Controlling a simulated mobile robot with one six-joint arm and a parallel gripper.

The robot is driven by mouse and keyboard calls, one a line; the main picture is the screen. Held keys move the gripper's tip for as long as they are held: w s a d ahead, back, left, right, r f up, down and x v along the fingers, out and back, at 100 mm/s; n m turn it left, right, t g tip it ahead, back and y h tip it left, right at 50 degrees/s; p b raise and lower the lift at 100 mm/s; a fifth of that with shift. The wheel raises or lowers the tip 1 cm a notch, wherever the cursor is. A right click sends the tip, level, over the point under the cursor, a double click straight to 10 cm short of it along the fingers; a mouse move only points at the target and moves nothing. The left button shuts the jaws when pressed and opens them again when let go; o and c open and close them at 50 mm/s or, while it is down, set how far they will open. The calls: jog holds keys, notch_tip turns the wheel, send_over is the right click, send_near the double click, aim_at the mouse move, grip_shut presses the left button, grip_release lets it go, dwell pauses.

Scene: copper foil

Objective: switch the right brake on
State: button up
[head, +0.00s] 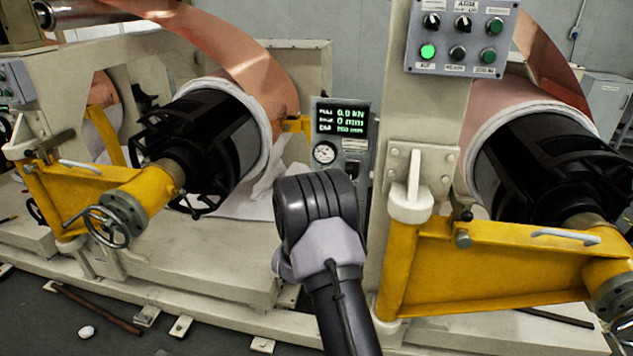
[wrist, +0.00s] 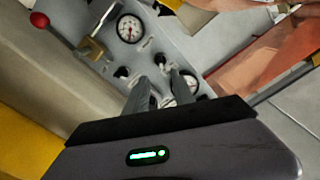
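A grey control panel (wrist: 165,35) fills the upper middle of the wrist view. It carries a round white gauge (wrist: 130,28), a second gauge (wrist: 191,83) partly hidden by a finger, and small black knobs (wrist: 122,72). One black knob (wrist: 160,60) shows just beyond my fingertips. I cannot read which knob is the right brake. My gripper (wrist: 161,80) is open, with a narrow gap between its fingers, close to the panel. I cannot tell whether it touches the knob. In the head view my arm hides the gripper and the lower panel; the upper panel shows its lit display (head: 340,120).
A brass-coloured part (wrist: 92,48) and a red ball handle (wrist: 39,20) stand left of the knobs. Yellow swing arms (head: 490,265) and black reel shafts (head: 545,165) flank my arm. A button box (head: 460,37) hangs above right. Copper foil (head: 255,75) runs at upper left.

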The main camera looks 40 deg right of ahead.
jog(key=x, duration=1)
jog(key=shift+b, duration=0.45)
jog(key=shift+w+a, duration=0.1)
jog(key=shift+c, duration=0.2)
grip_shut()
